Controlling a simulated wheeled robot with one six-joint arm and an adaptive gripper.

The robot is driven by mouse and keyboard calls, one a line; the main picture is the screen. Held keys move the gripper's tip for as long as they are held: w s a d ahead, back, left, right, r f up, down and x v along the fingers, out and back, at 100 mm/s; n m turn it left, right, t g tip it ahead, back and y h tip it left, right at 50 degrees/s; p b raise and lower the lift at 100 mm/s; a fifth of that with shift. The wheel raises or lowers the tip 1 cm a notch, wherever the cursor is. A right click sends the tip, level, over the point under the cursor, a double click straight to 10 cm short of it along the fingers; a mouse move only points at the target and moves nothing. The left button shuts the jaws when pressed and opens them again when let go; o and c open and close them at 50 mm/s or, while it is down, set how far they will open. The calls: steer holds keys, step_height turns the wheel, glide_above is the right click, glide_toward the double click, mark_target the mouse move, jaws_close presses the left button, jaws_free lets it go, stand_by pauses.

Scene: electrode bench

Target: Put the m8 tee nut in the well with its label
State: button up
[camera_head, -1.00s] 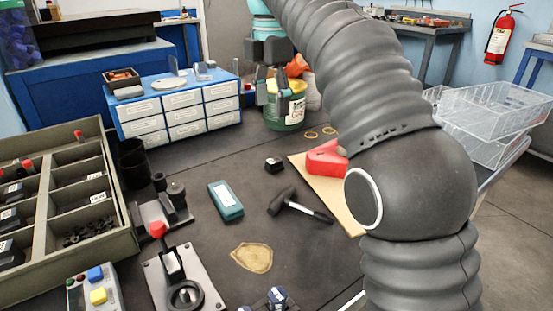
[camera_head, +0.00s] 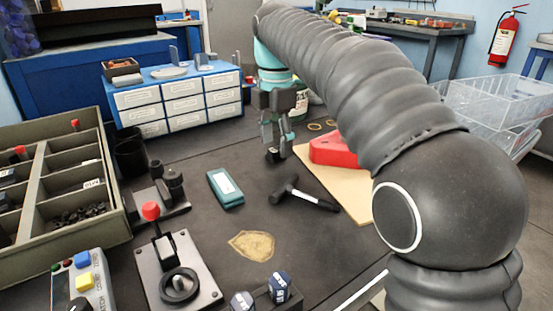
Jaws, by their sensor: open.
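A small dark piece with a light top (camera_head: 272,157) sits on the bench at its middle, left of the wooden board. It may be the m8 tee nut, but it is too small to tell. My gripper (camera_head: 276,153) points down at it with open fingers, which partly hide it. I cannot tell whether they touch it. A grey-green divided tray (camera_head: 122,205) stands at the left edge. Its wells hold a dark heap of small parts (camera_head: 85,217), labelled dark pieces (camera_head: 92,184) and red-topped pieces. The label writing is unreadable.
A hammer (camera_head: 305,196), teal box (camera_head: 225,189) and tan patch (camera_head: 252,245) lie nearby. A joystick plate (camera_head: 178,275) and black fixture (camera_head: 160,200) stand beside the tray. A red block (camera_head: 332,152) sits on the board (camera_head: 345,192). A drawer cabinet (camera_head: 182,95) stands behind.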

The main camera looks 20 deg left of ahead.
steer(key=shift+f, duration=0.85)
jaws_close()
steer(key=shift+r, duration=0.1)
